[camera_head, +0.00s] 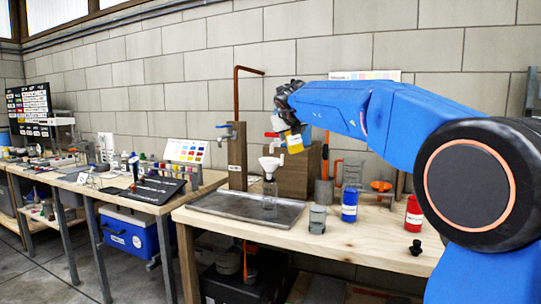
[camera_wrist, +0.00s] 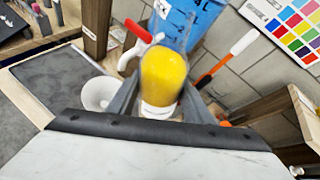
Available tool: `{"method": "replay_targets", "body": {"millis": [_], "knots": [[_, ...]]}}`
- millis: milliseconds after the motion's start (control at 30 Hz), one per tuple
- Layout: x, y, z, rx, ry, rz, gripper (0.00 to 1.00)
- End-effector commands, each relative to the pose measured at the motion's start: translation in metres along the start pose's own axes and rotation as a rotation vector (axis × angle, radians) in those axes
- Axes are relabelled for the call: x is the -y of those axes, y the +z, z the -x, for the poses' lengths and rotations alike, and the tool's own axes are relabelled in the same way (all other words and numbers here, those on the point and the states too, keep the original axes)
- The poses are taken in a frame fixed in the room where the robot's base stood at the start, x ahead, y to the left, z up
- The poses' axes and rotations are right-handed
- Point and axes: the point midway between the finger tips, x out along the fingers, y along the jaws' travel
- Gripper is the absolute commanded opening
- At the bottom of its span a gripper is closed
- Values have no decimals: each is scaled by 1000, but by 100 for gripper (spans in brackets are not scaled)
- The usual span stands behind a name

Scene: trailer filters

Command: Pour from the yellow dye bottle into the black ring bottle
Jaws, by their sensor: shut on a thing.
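My gripper (camera_head: 284,122) is shut on the yellow dye bottle (camera_head: 295,144), held in the air above the back of the near bench. The bottle looks tilted in the head view. In the wrist view the yellow bottle (camera_wrist: 163,78) sits between the two fingers, with a white part at its lower end. A clear bottle (camera_head: 270,200) stands upright on the grey tray with a white funnel (camera_head: 269,164) at its top. The funnel also shows in the wrist view (camera_wrist: 98,94), left of the held bottle. I cannot make out a black ring on the clear bottle.
A blue bottle (camera_head: 349,206), a red bottle (camera_head: 413,214), a grey jar (camera_head: 317,219) and a black stopper (camera_head: 415,247) stand on the bench. A wooden post with a tap (camera_head: 237,155) rises behind the tray (camera_head: 215,204). The bench front is mostly clear.

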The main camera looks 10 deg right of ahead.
Motion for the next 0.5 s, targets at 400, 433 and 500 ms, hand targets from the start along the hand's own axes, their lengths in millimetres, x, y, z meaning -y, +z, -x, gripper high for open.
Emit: {"method": "replay_targets", "body": {"millis": [400, 433, 500], "knots": [[-10, -21, -12, -61, -75, 184, 13], [-10, -22, -12, -64, -81, 198, 13], [-10, -17, -10, -72, -93, 227, 13]]}}
